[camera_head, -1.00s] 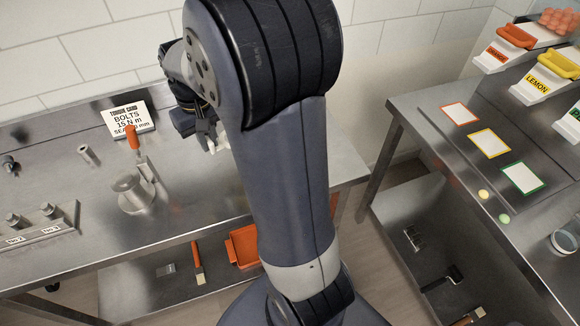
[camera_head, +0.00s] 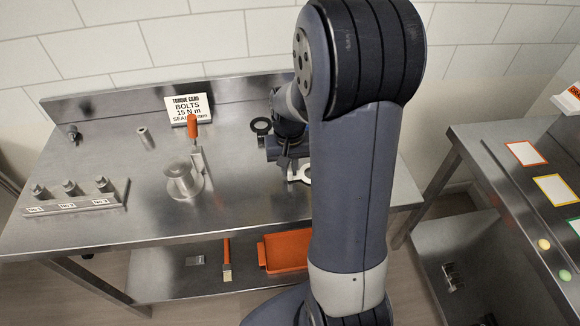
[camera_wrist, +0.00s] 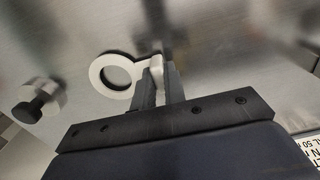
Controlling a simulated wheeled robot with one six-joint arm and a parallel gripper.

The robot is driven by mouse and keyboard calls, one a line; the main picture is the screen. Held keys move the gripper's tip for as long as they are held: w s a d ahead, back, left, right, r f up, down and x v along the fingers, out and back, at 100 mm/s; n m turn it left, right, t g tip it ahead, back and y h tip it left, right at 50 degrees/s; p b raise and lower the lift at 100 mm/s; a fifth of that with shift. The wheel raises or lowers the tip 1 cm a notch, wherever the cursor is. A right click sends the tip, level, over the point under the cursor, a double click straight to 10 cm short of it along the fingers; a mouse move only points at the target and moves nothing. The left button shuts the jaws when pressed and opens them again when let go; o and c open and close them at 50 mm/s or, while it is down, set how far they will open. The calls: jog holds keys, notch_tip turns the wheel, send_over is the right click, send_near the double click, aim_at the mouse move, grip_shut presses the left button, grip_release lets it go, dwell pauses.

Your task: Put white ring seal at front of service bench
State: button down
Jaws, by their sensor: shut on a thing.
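The white ring seal (camera_wrist: 113,73) is a flat ring with a short tab, and my gripper (camera_wrist: 158,82) is shut on the tab. In the head view the white ring seal (camera_head: 304,176) shows beside my gripper (camera_head: 289,167), partly hidden by my arm. It is over the right part of the steel service bench (camera_head: 105,160), near the middle of its depth. In the wrist view a dark shadow lies close along the ring; I cannot tell whether the ring touches the bench top.
A torque card (camera_head: 189,108), a metal fixture with an orange handle (camera_head: 184,181) and a rack of knobs (camera_head: 72,198) stand further left. The bench's front strip is clear. An orange tray (camera_head: 287,251) is on the lower shelf.

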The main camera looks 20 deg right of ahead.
jog(key=shift+f, duration=0.2)
jog(key=shift+f, duration=0.2)
jog(key=c, duration=1.5)
grip_release()
jog(key=shift+o, duration=0.2)
jog(key=shift+r, duration=0.1)
notch_tip(320, 180, up, 12)
jog(key=shift+r, duration=0.15)
